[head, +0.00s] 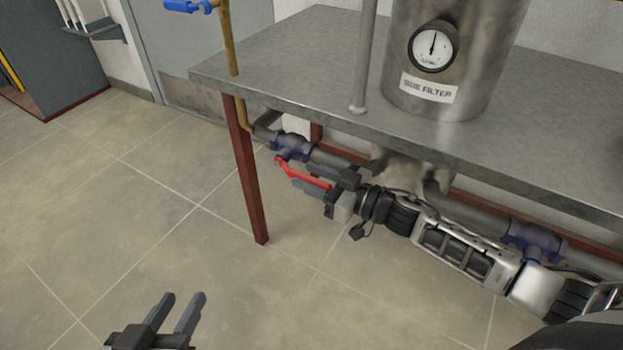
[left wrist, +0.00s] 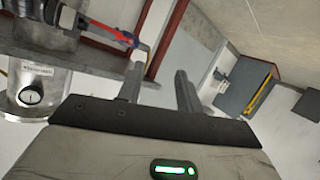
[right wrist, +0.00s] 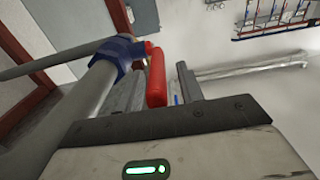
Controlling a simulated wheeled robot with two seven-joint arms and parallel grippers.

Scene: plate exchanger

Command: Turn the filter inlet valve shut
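The valve with the red lever handle (head: 300,172) and blue body (head: 293,146) sits on the grey pipe under the metal table's left end. My right gripper (head: 322,180) is at the lever, its arm coming in from the right. In the right wrist view the red lever (right wrist: 156,82) lies between the two fingers (right wrist: 162,88), nearer the left one, with a gap to the right one. Contact cannot be told. The lever also shows in the left wrist view (left wrist: 108,29). My left gripper (head: 182,314) is open and empty above the floor, away from the valve.
A steel filter tank (head: 455,60) with a round gauge (head: 433,46) stands on the metal table (head: 300,60). A red table leg (head: 246,170) stands left of the valve. Another blue valve body (head: 535,240) is further right on the pipe. The floor at left is clear.

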